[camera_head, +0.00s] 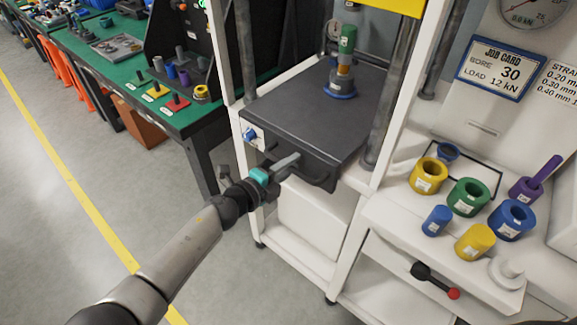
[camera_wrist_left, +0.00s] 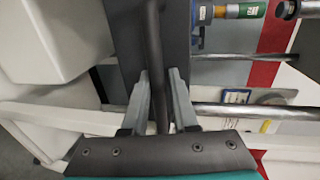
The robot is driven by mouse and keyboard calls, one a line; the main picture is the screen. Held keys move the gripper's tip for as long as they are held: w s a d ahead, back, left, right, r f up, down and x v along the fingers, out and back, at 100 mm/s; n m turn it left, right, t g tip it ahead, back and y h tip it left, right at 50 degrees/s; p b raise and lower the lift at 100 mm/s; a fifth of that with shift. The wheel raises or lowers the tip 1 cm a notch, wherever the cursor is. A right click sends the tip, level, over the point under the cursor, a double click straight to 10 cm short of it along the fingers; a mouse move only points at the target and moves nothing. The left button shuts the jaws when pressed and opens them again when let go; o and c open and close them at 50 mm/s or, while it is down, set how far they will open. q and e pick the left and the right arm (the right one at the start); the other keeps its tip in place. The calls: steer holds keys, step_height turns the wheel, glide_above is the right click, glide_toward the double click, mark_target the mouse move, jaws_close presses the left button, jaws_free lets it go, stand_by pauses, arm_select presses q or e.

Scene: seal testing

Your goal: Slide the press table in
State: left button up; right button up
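The press table (camera_head: 300,112) is a dark grey slab in a white frame, its front end sticking out towards me. Its dark bar handle (camera_head: 318,178) runs along the front edge. A blue base with a stack topped by a green cylinder (camera_head: 347,40) stands on the table. My left gripper (camera_head: 287,163) is at the left part of the handle. In the left wrist view the handle (camera_wrist_left: 154,40) runs between the two fingers (camera_wrist_left: 160,78), which sit close on either side of it. My right gripper is not in view.
White frame posts (camera_head: 402,85) flank the table. To the right, a white shelf (camera_head: 395,215) holds yellow, green, blue and purple rings and plugs. A green-topped bench (camera_head: 95,50) stands at the left. The grey floor in front is clear.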

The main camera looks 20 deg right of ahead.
arm_select(q)
steer(key=shift+o, duration=0.7)
steer(key=shift+w+d, duration=0.1)
steer(key=shift+o, duration=0.9)
steer(key=shift+f, duration=0.1)
steer(key=shift+s+a+p, duration=0.35)
steer(key=shift+a, duration=0.25)
steer(key=p+v, duration=0.3)
steer(key=v, duration=1.1)
steer(key=shift+r+p, duration=0.2)
steer(key=shift+p, duration=0.15)
